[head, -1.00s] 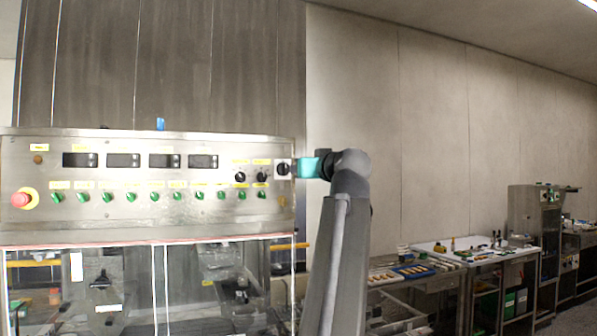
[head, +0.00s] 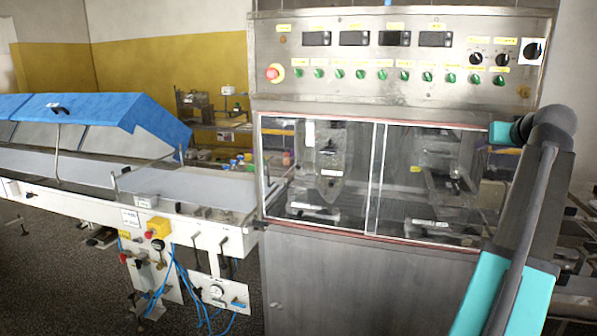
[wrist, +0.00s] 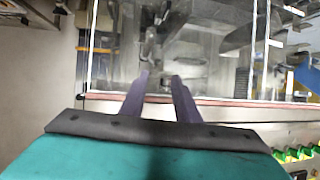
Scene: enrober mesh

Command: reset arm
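My gripper (wrist: 158,80) shows in the wrist view as two dark purple fingers, parted with a gap between them and nothing held. They point toward the clear window (wrist: 215,60) of the enrober machine. In the head view my arm rises at the right side, in front of the steel machine (head: 330,270); the gripper's fingers are not visible there.
A conveyor (head: 200,190) with a blue cover (head: 95,108) extends left from the machine. Blue hoses (head: 187,290) hang below a small control box (head: 158,227). The dark floor (head: 40,265) at the lower left is mostly clear.

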